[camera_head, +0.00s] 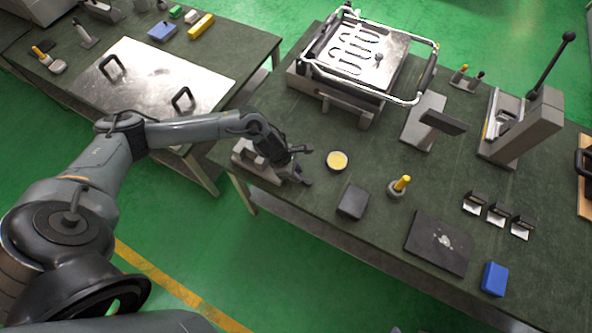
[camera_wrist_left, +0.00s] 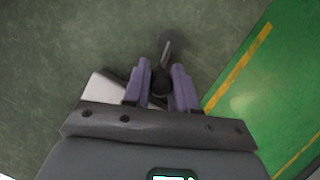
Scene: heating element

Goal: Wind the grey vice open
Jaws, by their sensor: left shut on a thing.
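The grey vice (camera_head: 250,165) stands at the near left corner of the dark green bench, partly hidden by my left arm. My left gripper (camera_head: 301,176) is just right of the vice, at its screw end. In the left wrist view the gripper (camera_wrist_left: 161,86) has its purple fingers shut on the vice's dark handle (camera_wrist_left: 170,44), whose rounded end sticks out past the fingertips. A pale part of the vice (camera_wrist_left: 98,92) shows left of the fingers; the rest is hidden behind the gripper. My right gripper is not in view.
A yellow-topped round tin (camera_head: 337,160) and a dark block (camera_head: 353,201) stand to the right of the gripper. A heating element fixture (camera_head: 360,60) is at the back. The bench's front edge (camera_head: 300,222) is close below the gripper.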

